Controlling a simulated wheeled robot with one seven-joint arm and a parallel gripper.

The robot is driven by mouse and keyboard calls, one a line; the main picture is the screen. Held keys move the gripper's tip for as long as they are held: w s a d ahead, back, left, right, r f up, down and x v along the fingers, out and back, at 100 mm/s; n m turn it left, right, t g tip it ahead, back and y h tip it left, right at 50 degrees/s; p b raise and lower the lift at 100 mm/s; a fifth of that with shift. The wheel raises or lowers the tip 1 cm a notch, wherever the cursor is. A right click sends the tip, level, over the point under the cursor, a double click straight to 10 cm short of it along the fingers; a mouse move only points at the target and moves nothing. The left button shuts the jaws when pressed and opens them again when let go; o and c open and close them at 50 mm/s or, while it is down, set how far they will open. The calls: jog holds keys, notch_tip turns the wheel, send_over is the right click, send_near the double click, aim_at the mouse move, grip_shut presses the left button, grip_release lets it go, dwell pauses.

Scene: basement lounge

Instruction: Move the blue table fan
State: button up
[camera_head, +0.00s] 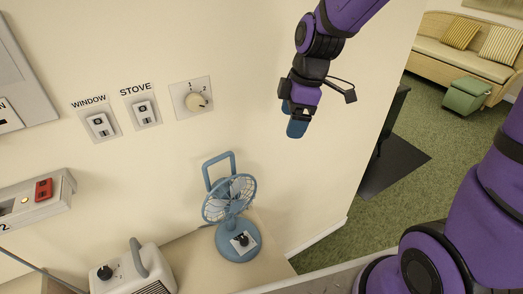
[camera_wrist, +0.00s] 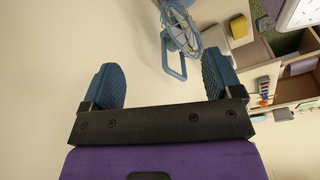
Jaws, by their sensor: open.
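The blue table fan (camera_head: 231,205) stands upright on a small beige tabletop against the wall, in the lower middle of the head view. It has a round cage, a loop handle (camera_head: 219,166) rising at its back left, and a round base with a dark knob. My gripper (camera_head: 296,128) is up and to the right of the fan, in front of the wall, and apart from it. In the wrist view the blue fingers of my gripper (camera_wrist: 165,85) are wide apart with nothing between them. The fan (camera_wrist: 178,35) shows there at the top, beyond the fingers, partly cut off.
A white heater-like box (camera_head: 133,270) with a grey handle stands left of the fan. Wall switches (camera_head: 102,124) and a dial (camera_head: 196,101) are above. A wall unit with a red part (camera_head: 44,190) is at left. Green carpet and a wicker sofa (camera_head: 465,48) lie right, past the wall's edge.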

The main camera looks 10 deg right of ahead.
jog(key=w+a+f+n+g+y, duration=0.2)
jog(key=a+f+n, duration=0.4)
jog(key=f, duration=0.5)
jog(key=shift+w+f+n, duration=0.4)
jog(key=shift+w+n, duration=0.1)
jog(key=shift+w, duration=0.05)
jog(key=shift+a, duration=0.1)
jog(key=x, duration=1)
jog(key=shift+s+a+f, duration=0.1)
jog(key=shift+s+f, duration=0.1)
jog(key=shift+f, duration=0.15)
grip_shut()
